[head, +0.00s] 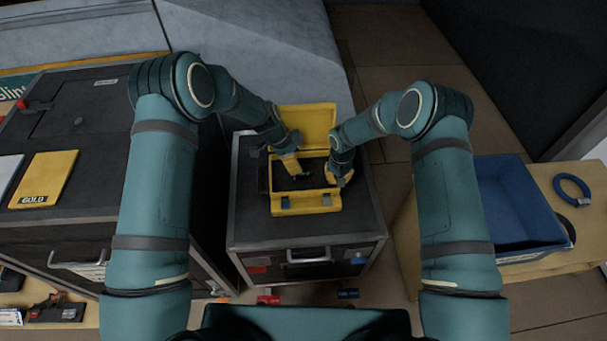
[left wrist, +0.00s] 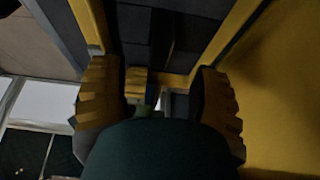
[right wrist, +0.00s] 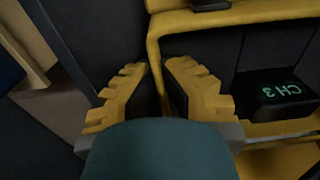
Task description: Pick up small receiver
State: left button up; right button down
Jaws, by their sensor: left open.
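The small receiver is a dark block with green "CH 3" lettering, inside the open yellow case. It shows clearly in the right wrist view (right wrist: 285,92) and only as a small dark shape in the head view (head: 302,177). My left gripper (head: 294,174) is open above the case's interior. Its parted fingers also show in the left wrist view (left wrist: 163,90), with no receiver clearly visible between them. My right gripper (head: 339,182) is at the right wall of the yellow case (head: 307,204). In the right wrist view (right wrist: 163,66) its fingers close around the case's rim.
The yellow case stands on a dark flight case (head: 250,228) with its lid raised at the back. A blue bin (head: 510,205) and blue cable ring (head: 572,189) are on a wooden table at right. A yellow "GOLD" box (head: 45,178) lies at left.

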aim_at(303, 172)
pick_arm(q)
jog(key=x, duration=0.7)
jog(key=shift+f, duration=0.2)
grip_shut()
